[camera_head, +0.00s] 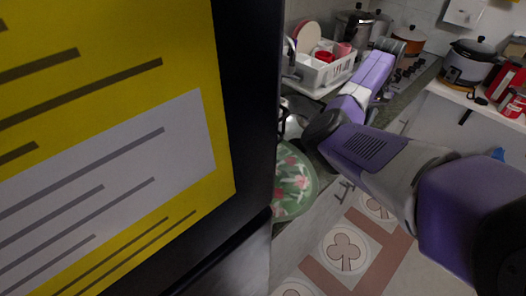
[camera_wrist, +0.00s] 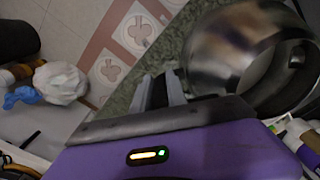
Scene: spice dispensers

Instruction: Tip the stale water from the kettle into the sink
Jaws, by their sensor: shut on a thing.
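In the wrist view a shiny round metal vessel with a black handle, the kettle (camera_wrist: 228,50), fills the upper right. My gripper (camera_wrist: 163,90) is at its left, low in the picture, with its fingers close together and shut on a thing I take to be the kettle. The exact grip point is not clear. In the head view my arm reaches over the counter, but I cannot make out the fingers.
A yellow-fronted dark panel (camera_head: 100,120) blocks the left of the head view. A white dish rack (camera_head: 325,70) with red cups and several pots stand at the back. A rice cooker (camera_head: 468,62) and red cans sit at right. A white bag (camera_wrist: 60,82) shows in the wrist view.

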